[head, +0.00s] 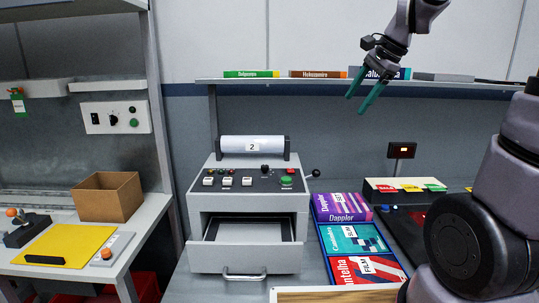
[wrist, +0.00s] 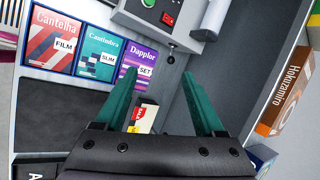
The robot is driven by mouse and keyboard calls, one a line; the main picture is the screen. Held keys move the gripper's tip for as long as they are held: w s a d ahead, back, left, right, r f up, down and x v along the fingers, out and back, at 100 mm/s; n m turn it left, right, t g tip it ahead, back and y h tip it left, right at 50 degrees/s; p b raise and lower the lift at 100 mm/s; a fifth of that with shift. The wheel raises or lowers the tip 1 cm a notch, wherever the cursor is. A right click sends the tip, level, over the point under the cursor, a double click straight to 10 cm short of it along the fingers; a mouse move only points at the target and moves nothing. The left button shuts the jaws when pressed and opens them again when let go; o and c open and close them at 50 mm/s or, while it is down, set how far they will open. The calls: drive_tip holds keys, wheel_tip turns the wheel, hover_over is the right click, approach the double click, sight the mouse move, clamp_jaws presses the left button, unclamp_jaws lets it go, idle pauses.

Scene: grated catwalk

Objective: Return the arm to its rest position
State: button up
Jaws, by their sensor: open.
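My gripper (head: 366,98) hangs at the upper right in the head view, pointing down and left, in front of the shelf with boxes. Its two teal fingers are spread apart with nothing between them. In the wrist view the gripper (wrist: 162,100) is also open and empty, above the bench surface. My arm comes in from the right side of the head view, and its middle part is out of frame.
A shelf (head: 300,81) with flat boxes runs behind my gripper. Below stand a grey machine (head: 248,258) with its drawer open and boxes named Dapplor (head: 343,208), Cantimbra (head: 352,239) and Cantelha (head: 368,269). A cardboard box (head: 108,197) sits on the left table.

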drive_tip(key=s+d+r+n+t+h, duration=0.1)
drive_tip(key=s+n+t+h, duration=0.1)
drive_tip(key=s+n, duration=0.8)
drive_tip(key=s, duration=0.7)
drive_tip(key=shift+d+r+t, duration=0.15)
drive_tip(key=shift+r+t, duration=0.25)
drive_tip(key=shift+w, duration=0.1)
